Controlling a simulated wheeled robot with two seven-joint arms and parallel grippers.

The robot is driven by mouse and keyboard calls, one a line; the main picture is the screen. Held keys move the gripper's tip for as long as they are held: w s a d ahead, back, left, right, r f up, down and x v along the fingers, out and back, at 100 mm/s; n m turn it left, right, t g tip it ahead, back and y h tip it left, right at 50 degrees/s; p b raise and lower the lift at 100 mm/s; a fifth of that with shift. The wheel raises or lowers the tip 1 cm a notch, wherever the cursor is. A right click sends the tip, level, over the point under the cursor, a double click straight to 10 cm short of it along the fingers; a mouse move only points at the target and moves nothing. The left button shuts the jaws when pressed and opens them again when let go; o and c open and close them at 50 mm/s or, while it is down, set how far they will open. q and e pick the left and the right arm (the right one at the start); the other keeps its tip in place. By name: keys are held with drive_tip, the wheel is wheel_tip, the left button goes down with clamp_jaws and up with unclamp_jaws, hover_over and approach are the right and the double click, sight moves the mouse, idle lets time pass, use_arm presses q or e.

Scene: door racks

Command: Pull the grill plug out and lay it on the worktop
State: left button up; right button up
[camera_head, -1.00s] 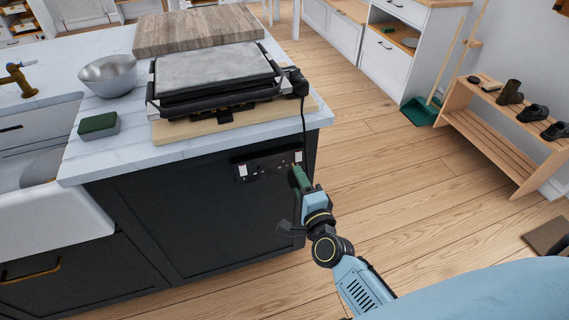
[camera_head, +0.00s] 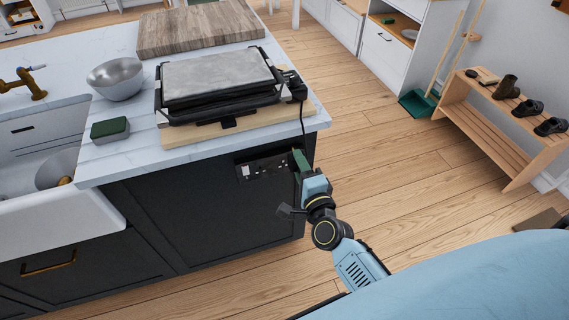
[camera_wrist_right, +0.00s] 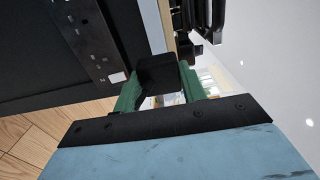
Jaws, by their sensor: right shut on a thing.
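The black grill plug (camera_wrist_right: 157,72) is between the green fingers of my right gripper (camera_head: 302,162), which is shut on it. In the right wrist view the gripper (camera_wrist_right: 160,95) holds the plug beside the dark socket panel (camera_wrist_right: 90,38), with a strip of cabinet front showing between them. The panel (camera_head: 262,168) is on the island's front near its right corner, its right end partly covered by the gripper. The grill (camera_head: 216,84) stands on a wooden board on the worktop (camera_head: 142,168). Its dark cord (camera_head: 302,115) hangs over the edge. My left gripper is not in view.
A green sponge block (camera_head: 110,129), a metal bowl (camera_head: 115,78) and a large wooden board (camera_head: 200,28) are on the worktop. The sink (camera_head: 70,219) is at left. Bare worktop shows at the front, left of the grill. A shoe rack (camera_head: 493,143) stands across the floor.

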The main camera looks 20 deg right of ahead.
wheel_tip(320, 180, up, 8)
drive_tip(key=p, duration=0.7)
drive_tip(key=shift+f, duration=0.1)
